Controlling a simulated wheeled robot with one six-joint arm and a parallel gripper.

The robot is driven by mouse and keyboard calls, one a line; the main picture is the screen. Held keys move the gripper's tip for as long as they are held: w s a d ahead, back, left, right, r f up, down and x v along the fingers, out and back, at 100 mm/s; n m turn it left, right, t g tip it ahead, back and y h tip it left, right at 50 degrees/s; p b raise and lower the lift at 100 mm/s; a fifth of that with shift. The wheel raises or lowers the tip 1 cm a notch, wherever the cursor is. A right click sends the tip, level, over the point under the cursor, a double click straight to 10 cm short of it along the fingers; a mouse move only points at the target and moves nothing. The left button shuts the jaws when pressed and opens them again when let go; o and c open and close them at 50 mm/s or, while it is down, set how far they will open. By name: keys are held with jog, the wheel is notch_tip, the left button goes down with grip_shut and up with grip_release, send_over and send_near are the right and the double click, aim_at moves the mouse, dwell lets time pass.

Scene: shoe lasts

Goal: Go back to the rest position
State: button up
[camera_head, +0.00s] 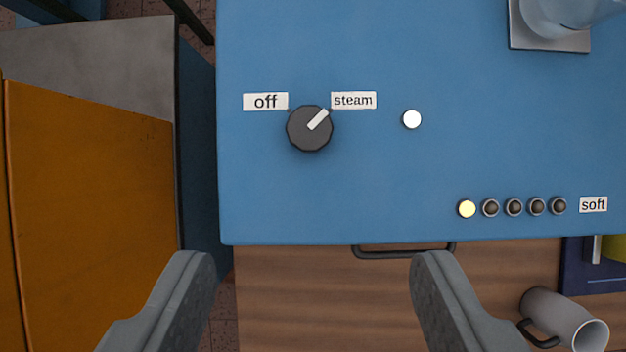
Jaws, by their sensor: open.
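My gripper (312,275) shows at the bottom of the view, its two grey fingers wide apart with nothing between them. Beyond the fingertips is a blue panel (300,200) with a dark round knob (300,138). The knob's white pointer is turned up and right, toward the "steam" label (353,100). The "off" label (265,102) is at the knob's upper left. The fingers appear apart from the knob.
A white round light (412,119) and a row of small lamps, the leftmost lit yellow (467,209), are on the panel. A mug (565,320) lies at lower right near a dark handle (403,252). An orange-fronted cabinet (90,210) stands left.

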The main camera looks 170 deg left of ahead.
jog(key=s+d+r+t+y, duration=0.15)
jog(key=s+d+t, duration=0.45)
jog(key=s+d, duration=1.1)
jog(key=s+d+f+t, duration=0.2)
jog(key=s+f, duration=0.3)
jog(key=s, duration=0.3)
jog(key=s+d+f+t+h, duration=0.1)
jog(key=s+d+f+t, duration=0.1)
jog(key=s+f, duration=0.3)
jog(key=s+d+f+t, duration=0.2)
jog(key=s+f, duration=0.3)
jog(key=s, duration=0.6)
jog(key=shift+d+n+t, duration=0.3)
jog(key=shift+d+t, duration=0.1)
jog(key=shift+d, duration=0.45)
